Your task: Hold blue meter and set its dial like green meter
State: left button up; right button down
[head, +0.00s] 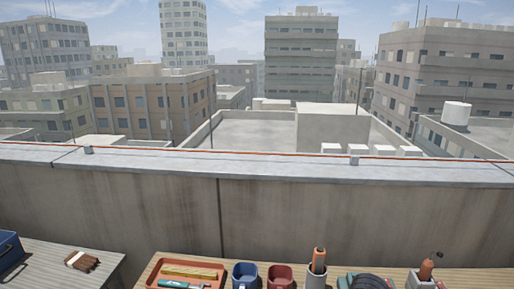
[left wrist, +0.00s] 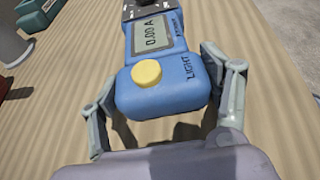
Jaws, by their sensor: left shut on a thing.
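The blue meter (left wrist: 165,85) is in the left wrist view, with a yellow button, the word LIGHT and a display reading 0.00 A. My left gripper (left wrist: 160,78) is shut on it, one finger on each side of its body, over a wooden surface. The meter's far end is cut off by the top edge, so its dial setting cannot be read. I cannot make out the green meter in either view. Neither gripper shows in the head view.
In the head view, a wooden bench holds a red tray (head: 215,268), a blue mug (head: 245,277), a red mug (head: 281,278), tool cups and a dark coil (head: 370,282). A brush (head: 80,261) lies on the left table. A concrete parapet (head: 130,205) stands behind.

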pick_arm(q)
jog(key=o, duration=1.7)
jog(key=shift+c, duration=0.2)
jog(key=shift+o, duration=0.6)
jog(key=shift+a, duration=0.1)
jog(key=v, duration=0.9)
jog(key=shift+s+f, duration=0.1)
